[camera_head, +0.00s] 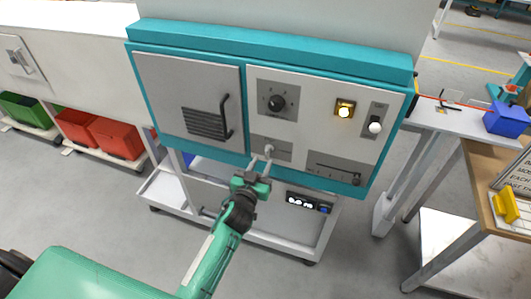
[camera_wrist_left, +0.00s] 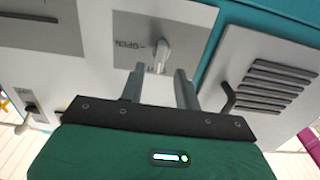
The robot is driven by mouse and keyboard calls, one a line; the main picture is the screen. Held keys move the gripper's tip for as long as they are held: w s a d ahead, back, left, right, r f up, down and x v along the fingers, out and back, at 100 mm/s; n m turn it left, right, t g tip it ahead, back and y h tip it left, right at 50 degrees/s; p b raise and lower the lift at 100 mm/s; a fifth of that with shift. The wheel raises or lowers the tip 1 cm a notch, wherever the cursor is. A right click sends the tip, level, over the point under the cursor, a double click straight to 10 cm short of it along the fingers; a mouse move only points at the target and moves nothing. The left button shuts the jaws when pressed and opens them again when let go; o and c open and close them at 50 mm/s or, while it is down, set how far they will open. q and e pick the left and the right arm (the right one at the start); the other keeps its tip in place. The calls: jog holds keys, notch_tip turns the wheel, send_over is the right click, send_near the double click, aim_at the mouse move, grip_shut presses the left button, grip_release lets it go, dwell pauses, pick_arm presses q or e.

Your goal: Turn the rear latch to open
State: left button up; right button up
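The latch is a small pale grey handle (camera_head: 269,149) on a grey plate (camera_head: 284,148) low in the middle of the teal-framed panel. In the left wrist view the latch (camera_wrist_left: 161,53) stands out from its plate beside a mark that appears to read OPEN, seen upside down. My left gripper (camera_head: 262,162) is just below the latch in the head view. In the left wrist view my left gripper (camera_wrist_left: 158,74) has its two fingers apart, with the latch in line with the gap just beyond the tips. Nothing is held. My right gripper is out of view.
The panel also has a vented door with a dark handle (camera_head: 225,116), a black knob (camera_head: 277,103), a lit yellow button (camera_head: 344,110), a toggle switch (camera_head: 375,126) and a slider (camera_head: 339,174). A white cart (camera_head: 290,243) stands below. A table (camera_head: 450,122) is at right.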

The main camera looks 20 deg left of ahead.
aim_at(266, 155)
pick_arm(q)
jog(key=w, duration=0.3)
jog(key=shift+w+d+p, duration=0.1)
jog(key=shift+w+p, duration=0.2)
jog(key=shift+w, duration=0.55)
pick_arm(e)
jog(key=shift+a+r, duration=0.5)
pick_arm(q)
jog(key=c, duration=0.7)
jog(key=shift+o, duration=0.2)
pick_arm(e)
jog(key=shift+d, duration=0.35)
